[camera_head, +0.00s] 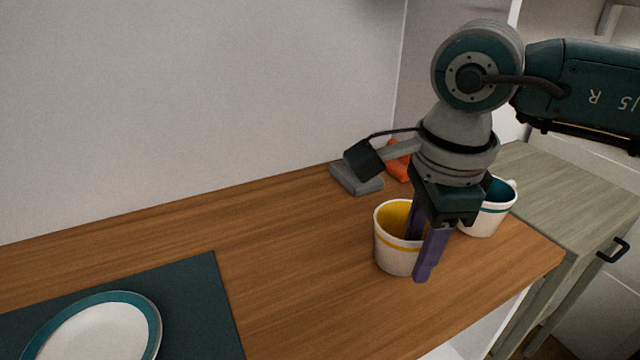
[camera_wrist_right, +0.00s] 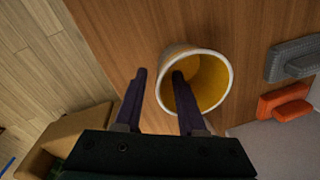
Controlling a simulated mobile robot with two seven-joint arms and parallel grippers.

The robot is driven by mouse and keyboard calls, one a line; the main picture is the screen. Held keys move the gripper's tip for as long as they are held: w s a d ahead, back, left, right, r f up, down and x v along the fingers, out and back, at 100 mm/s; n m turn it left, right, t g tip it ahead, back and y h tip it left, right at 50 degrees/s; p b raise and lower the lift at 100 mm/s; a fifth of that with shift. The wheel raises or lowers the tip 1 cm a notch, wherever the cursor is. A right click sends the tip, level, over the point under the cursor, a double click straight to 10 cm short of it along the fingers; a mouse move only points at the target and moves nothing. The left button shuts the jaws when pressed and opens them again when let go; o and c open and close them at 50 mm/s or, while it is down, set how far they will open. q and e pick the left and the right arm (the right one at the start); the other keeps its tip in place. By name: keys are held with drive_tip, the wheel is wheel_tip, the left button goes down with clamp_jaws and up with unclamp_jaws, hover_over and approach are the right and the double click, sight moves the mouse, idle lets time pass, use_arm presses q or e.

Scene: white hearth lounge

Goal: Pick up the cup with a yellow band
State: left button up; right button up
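The cup with a yellow band (camera_head: 392,258) stands upright on the wooden counter (camera_head: 290,240). It is white, with a yellow inside that also shows in the wrist view (camera_wrist_right: 212,82). My right gripper (camera_head: 420,258) points down at the cup's right side. In the wrist view its purple fingers (camera_wrist_right: 160,76) are apart, one reaching into the cup's mouth and one outside, with the cup's wall between them. Contact with the wall cannot be made out. My left gripper is not in view.
A white cup with a teal band (camera_head: 485,217) stands just behind my right gripper. Grey (camera_head: 357,178) and orange (camera_head: 398,168) objects lie near the wall. A white plate with a teal rim (camera_head: 100,335) rests on a dark mat (camera_head: 205,300). The counter's middle is clear.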

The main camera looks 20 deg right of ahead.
drive_tip(key=shift+f, duration=0.2)
clamp_jaws()
idle(1.3)
